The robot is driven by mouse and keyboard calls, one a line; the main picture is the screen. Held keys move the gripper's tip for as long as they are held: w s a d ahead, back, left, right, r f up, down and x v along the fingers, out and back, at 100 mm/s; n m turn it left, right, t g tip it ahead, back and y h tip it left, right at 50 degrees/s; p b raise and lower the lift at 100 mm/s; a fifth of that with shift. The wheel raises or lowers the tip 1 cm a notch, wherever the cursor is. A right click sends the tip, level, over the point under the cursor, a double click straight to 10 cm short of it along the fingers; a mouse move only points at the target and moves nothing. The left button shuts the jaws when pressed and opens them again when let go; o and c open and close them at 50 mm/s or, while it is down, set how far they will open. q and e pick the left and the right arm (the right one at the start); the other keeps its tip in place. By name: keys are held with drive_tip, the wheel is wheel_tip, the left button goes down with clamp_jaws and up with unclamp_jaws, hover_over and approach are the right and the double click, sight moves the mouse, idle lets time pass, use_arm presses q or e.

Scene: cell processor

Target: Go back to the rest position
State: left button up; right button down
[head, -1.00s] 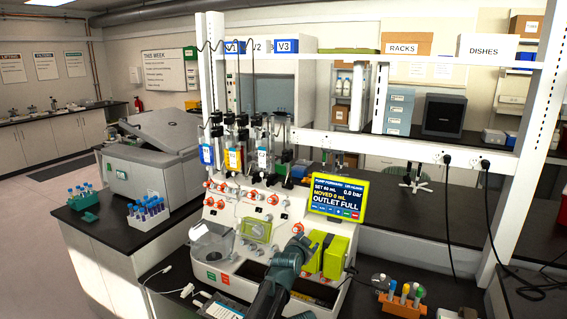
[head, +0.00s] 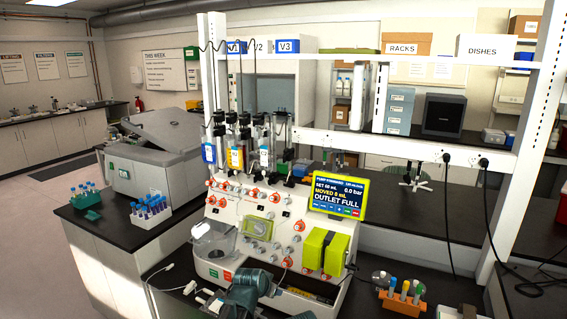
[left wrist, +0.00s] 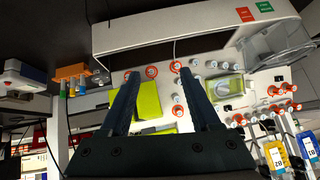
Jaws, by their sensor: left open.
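My left gripper (head: 252,285) is low in the head view, in front of the white cell processor (head: 228,203). In the left wrist view its two dark fingers (left wrist: 159,74) are spread apart with nothing held between them. Beyond them, the processor's lime-green block (left wrist: 150,100) and orange-ringed knobs show upside down. The gripper looks apart from the machine. The processor's screen (head: 338,195) reads "OUTLET FULL" and 0.0 bar. My right gripper is in neither view.
An orange rack of tubes (head: 402,304) stands at the front right. A white rack of blue-capped tubes (head: 152,222) and a green rack (head: 85,200) are on the left bench. A white upright (head: 520,130) and hanging cables stand at right.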

use_arm(q)
drive_tip(key=s+a+f+n+g+y, duration=0.15)
drive_tip(key=s+a, duration=0.25)
drive_tip(key=s, duration=0.4)
drive_tip(key=s+a+f+n+g, duration=0.2)
drive_tip(key=s+a+g, duration=0.1)
drive_tip(key=s+a, duration=0.3)
drive_tip(key=s+a+f+n+g+y, duration=0.1)
drive_tip(key=s+a+f+n+g, duration=0.15)
drive_tip(key=s, duration=0.65)
drive_tip(key=s+d+f+m+b, duration=0.1)
drive_tip(key=s+d+m, duration=0.1)
drive_tip(key=d, duration=0.3)
drive_tip(key=s+d+f+m+g+y+b, duration=0.1)
drive_tip(key=s+d+m+b, duration=0.1)
drive_tip(key=d, duration=0.3)
drive_tip(key=shift+s+d+f, duration=0.25)
drive_tip(key=shift+s+d, duration=0.1)
drive_tip(key=shift+s, duration=0.3)
